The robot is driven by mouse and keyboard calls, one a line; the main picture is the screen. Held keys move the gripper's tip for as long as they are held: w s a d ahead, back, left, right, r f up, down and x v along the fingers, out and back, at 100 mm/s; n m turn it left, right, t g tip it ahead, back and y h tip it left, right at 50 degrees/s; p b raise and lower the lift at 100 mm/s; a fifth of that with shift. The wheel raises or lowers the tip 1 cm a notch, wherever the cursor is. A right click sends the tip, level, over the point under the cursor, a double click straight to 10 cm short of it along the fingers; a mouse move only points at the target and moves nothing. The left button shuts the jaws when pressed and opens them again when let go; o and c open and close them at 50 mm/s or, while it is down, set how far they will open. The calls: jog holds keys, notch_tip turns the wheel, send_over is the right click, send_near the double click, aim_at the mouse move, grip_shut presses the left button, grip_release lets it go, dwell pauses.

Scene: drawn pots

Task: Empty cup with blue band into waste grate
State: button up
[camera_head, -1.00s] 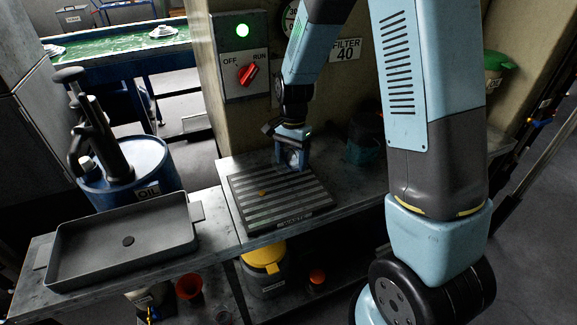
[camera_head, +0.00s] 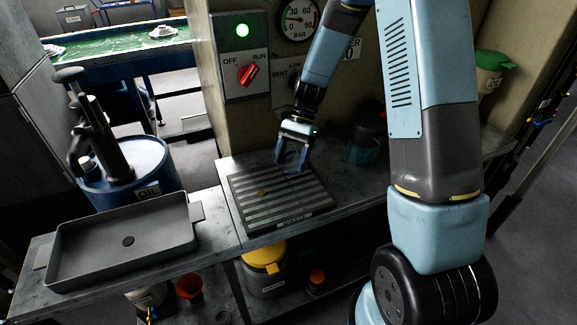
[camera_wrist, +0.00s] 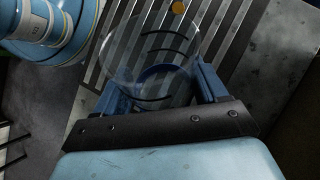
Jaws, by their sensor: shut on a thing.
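A clear cup with a blue band (camera_wrist: 163,72) is between the two blue fingers of my gripper (camera_wrist: 158,92). In the wrist view its wide mouth faces away from my wrist and the grate shows through its wall. I cannot make out any contents. In the head view my gripper (camera_head: 293,150) is shut on the cup above the back part of the waste grate (camera_head: 280,211). The cup itself is small and faint there. The grate is a dark slatted plate on the bench; it also fills much of the wrist view (camera_wrist: 222,52).
A small orange-yellow piece (camera_head: 263,193) lies on the grate. A grey tray (camera_head: 165,247) is at the left, with a blue oil drum (camera_head: 150,165) behind it. A wall panel with a red switch (camera_head: 249,74) stands behind. A dark teal container (camera_head: 364,150) is right of my gripper.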

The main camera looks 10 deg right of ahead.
dwell(0.3)
jog(key=g, duration=0.1)
jog(key=g+y, duration=0.2)
jog(key=shift+s+a+f, duration=0.35)
jog(key=shift+f, duration=0.05)
jog(key=shift+s+a+g+y, duration=0.15)
jog(key=shift+g+y, duration=0.25)
jog(key=shift+y, duration=0.2)
jog(key=shift+s+a+f+g+y, duration=0.25)
jog(key=shift+f+g+y, duration=0.05)
jog(key=shift+g+y, duration=0.35)
jog(key=shift+s+r, duration=0.1)
jog(key=s+d+r, duration=0.1)
jog(key=s+r, duration=0.3)
jog(key=shift+s+d, duration=0.3)
